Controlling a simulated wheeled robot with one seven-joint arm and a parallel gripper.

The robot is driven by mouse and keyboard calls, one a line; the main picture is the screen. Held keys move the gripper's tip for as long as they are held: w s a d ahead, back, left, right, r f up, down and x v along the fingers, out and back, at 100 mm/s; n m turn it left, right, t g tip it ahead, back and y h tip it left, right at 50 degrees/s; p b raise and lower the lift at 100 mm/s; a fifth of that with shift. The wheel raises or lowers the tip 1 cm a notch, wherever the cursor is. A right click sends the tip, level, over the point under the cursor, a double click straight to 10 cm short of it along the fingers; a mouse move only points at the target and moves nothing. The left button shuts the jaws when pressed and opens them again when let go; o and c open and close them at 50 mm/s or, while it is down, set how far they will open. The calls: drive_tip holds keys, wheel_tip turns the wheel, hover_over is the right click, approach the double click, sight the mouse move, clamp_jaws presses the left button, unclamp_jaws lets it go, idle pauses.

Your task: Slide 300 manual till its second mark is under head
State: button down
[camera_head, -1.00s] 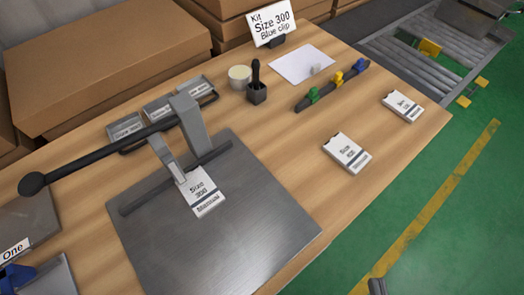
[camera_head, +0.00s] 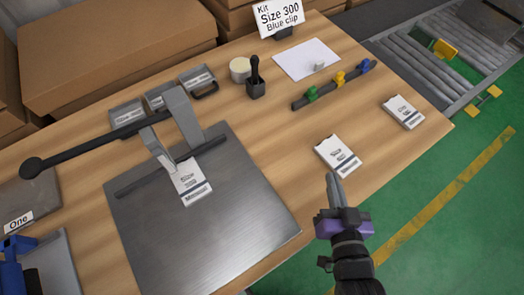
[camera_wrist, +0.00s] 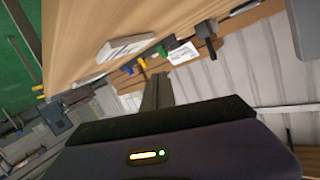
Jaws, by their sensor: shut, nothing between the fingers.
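The Size 300 manual (camera_head: 191,181) lies on the grey metal plate (camera_head: 205,235), its upper end at the dark guide bar (camera_head: 150,180) and close by the head (camera_head: 161,155) of the lever press. Its marks are too small to tell apart, and I cannot tell which is under the head. My gripper (camera_head: 333,177) is shut and empty, above the table's front edge, right of the plate and just below another white manual (camera_head: 338,154). In the wrist view my shut fingers (camera_wrist: 157,92) point toward the table.
Another manual (camera_head: 403,112) lies at the right. Green, yellow and blue clips (camera_head: 340,78) sit on a dark rail. A kit sign (camera_head: 280,18) reads Size 300, Blue clip. Bare table lies between plate and clips.

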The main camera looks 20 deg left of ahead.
drive_tip(key=w+a+g, duration=0.1)
drive_tip(key=w+a, duration=0.2)
drive_tip(key=w+a+m+g+p, duration=0.1)
drive_tip(key=w+a, duration=0.3)
drive_tip(key=w+a+y, duration=0.1)
drive_tip(key=w+a, duration=0.2)
drive_tip(key=shift+w+a+m+g+p, duration=0.3)
drive_tip(key=shift+a+g+p, duration=0.1)
drive_tip(key=w+a+m+g+p, duration=0.1)
drive_tip(key=w+a+m+g, duration=0.2)
drive_tip(key=a, duration=0.6)
wheel_tip(320, 180, up, 4)
drive_tip(key=m+g+h+p, duration=0.2)
drive_tip(key=m+g+h, duration=0.2)
drive_tip(key=g, duration=0.7)
hover_over(208, 174)
drive_tip(key=w+d, duration=0.5)
drive_tip(key=w, duration=0.1)
drive_tip(key=x, duration=0.9)
drive_tip(key=shift+s+a+f+b, duration=0.25)
drive_tip(key=shift+a+f+b, duration=0.05)
drive_tip(key=shift+a+b, duration=0.1)
drive_tip(key=shift+s+a+r+p, duration=0.1)
drive_tip(key=shift+s+a+p, duration=0.4)
drive_tip(key=shift+s+a, duration=0.75)
drive_tip(key=shift+s, duration=0.25)
